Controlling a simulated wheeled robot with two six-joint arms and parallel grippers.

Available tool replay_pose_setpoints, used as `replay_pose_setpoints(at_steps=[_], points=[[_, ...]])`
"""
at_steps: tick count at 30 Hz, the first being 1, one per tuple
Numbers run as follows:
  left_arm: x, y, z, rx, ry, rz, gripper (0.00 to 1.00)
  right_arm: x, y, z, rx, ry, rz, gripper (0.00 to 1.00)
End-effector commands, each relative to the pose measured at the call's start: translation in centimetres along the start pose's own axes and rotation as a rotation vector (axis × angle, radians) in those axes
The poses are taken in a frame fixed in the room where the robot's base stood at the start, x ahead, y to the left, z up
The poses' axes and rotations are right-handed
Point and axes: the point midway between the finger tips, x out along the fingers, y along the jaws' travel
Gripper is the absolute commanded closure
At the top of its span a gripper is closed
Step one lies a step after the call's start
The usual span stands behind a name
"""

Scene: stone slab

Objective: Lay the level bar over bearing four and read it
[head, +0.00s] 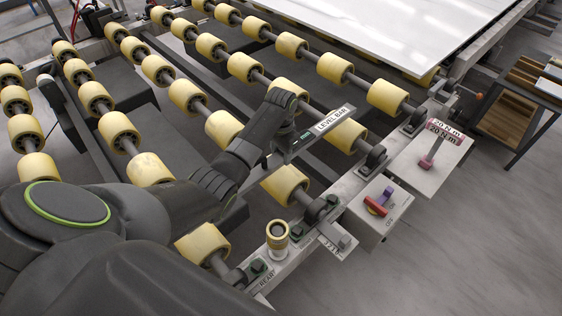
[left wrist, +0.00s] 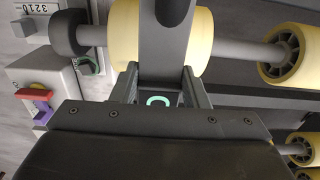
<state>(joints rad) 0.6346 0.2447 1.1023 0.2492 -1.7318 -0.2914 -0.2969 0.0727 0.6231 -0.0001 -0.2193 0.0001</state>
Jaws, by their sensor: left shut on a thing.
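The level bar (head: 301,143) is a dark bar with a white "LEVEL BAR" label on its far part. In the head view it is above the yellow rollers near the side rail. My left gripper (head: 285,150) is shut on its near end. In the left wrist view my left gripper (left wrist: 160,92) has its fingers on both sides of the dark bar (left wrist: 166,50), with a yellow roller (left wrist: 203,45) beneath. Black bearing blocks (head: 375,161) sit along the rail; I cannot tell which is number four, or whether the bar touches anything. My right gripper is out of view.
A red and purple switch (head: 379,203) is on a box beside the rail. A purple-handled tool (head: 427,161) is on a plate with "20 N m" tags. A yellow cup-like piece (head: 277,236) stands on the rail. A white slab (head: 415,35) lies across the far rollers.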

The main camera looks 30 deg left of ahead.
Motion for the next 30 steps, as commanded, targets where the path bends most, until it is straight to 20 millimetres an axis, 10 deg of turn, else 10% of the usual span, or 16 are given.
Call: replay_pose_setpoints(at_steps=[23, 24, 30], points=[[4.3, 0.0, -0.1, 0.001, 0.003, -0.002, 1.00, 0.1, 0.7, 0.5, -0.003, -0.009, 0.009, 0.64], [4.4, 0.0, 0.0, 0.000, 0.001, -0.001, 0.55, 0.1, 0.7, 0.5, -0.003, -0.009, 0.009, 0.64], [4.3, 0.0, 0.0, 0.000, 0.001, -0.001, 0.37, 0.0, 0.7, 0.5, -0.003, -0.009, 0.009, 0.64]])
